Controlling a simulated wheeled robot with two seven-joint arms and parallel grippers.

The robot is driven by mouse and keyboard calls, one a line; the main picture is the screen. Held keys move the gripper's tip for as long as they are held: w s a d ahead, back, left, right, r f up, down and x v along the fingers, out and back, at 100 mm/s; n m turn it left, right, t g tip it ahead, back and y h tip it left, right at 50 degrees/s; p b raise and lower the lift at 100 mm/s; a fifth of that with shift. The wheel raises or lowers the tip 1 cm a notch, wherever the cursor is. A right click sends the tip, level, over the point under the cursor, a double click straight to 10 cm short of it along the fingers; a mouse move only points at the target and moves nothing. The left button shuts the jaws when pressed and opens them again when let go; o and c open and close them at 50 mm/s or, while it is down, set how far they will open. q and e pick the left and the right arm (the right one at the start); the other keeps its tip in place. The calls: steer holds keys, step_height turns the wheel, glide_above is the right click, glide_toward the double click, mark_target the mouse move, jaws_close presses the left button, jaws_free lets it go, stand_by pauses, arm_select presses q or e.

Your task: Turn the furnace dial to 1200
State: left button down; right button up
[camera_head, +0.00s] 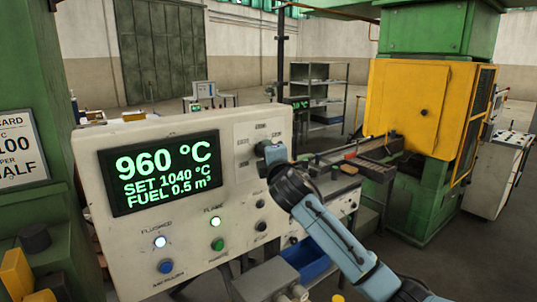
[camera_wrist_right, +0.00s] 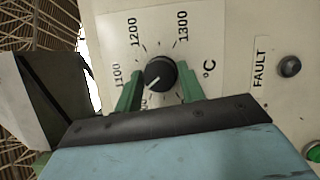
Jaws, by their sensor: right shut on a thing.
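The furnace dial (camera_wrist_right: 159,72) is a round black knob on a pale scale plate with 1100, 1200 and 1300 marked around it. Its white pointer line aims to the lower left, below the 1100 mark. My right gripper (camera_wrist_right: 160,86) is shut on the dial, with one green finger on each side; it also shows at the panel in the head view (camera_head: 271,152), where it hides the dial. A lower scale number is partly covered by the gripper. The display (camera_head: 160,172) reads 960 °C, SET 1040 °C, FUEL 0.5 m³. My left gripper is not in view.
Below the display are a lit white lamp (camera_head: 160,241), a blue button (camera_head: 166,266) and a green button (camera_head: 217,244). A FAULT lamp (camera_wrist_right: 289,66) sits right of the dial in the wrist view. A yellow and green machine (camera_head: 415,105) stands behind at right.

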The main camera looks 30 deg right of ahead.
steer(key=m+g+y, duration=0.1)
steer(key=m+y, duration=0.1)
steer(key=m, duration=0.2)
steer(key=m+g+y, duration=0.1)
steer(key=m+y, duration=0.1)
steer(key=m, duration=0.3)
steer(key=m+g+y, duration=0.2)
steer(key=m, duration=0.3)
steer(key=shift+d+r+y, duration=0.3)
steer(key=shift+m, duration=0.4)
stand_by(0.4)
steer(key=o, duration=1)
